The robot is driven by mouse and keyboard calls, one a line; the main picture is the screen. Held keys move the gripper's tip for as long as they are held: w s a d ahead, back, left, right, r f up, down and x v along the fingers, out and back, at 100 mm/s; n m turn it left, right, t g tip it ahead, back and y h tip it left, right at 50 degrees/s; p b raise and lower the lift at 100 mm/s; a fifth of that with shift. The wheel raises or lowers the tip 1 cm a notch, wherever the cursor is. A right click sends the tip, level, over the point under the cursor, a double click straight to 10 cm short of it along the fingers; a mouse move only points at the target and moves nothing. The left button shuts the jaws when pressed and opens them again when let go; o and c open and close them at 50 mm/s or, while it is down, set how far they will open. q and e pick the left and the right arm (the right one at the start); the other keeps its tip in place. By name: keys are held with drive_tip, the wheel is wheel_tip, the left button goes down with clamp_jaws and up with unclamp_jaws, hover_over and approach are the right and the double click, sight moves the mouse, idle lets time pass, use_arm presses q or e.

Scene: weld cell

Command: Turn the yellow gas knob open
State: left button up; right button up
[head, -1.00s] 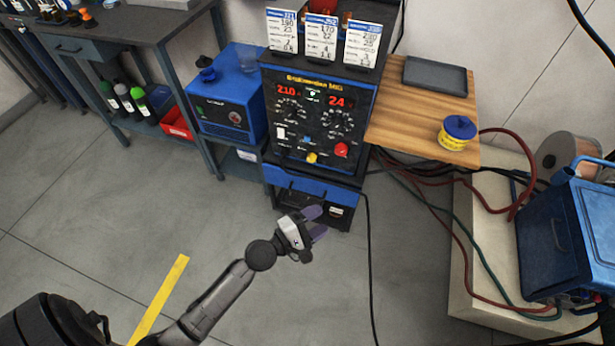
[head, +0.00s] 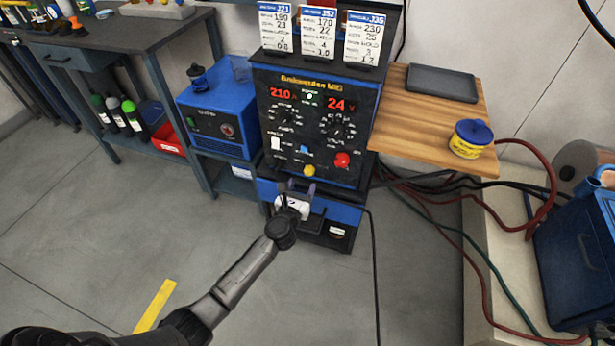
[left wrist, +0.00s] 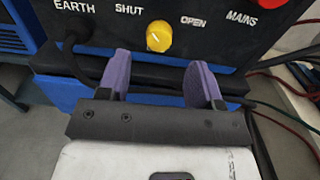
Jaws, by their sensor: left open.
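My left gripper (head: 298,188) is open and empty, just below and in front of the knob. Its two purple fingers (left wrist: 160,80) point toward the panel, one either side of the knob's line, apart from it. My right gripper is out of view.
A red knob (head: 342,160) and a blue knob (head: 304,149) are close by on the panel. A wooden shelf (head: 420,125) with a yellow tin (head: 470,140) is to the right. A blue box unit (head: 215,115) stands left. Cables hang at the right; the floor in front is clear.

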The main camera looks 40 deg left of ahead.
sight(308, 173)
use_arm(q)
drive_tip(key=b+x, duration=0.2)
drive_tip(key=x, duration=0.2)
drive_tip(key=shift+w+a+f, duration=0.15)
drive_tip(key=shift+w, duration=0.15)
drive_tip(key=shift+w+a, duration=0.2)
drive_tip(key=shift+w, duration=0.4)
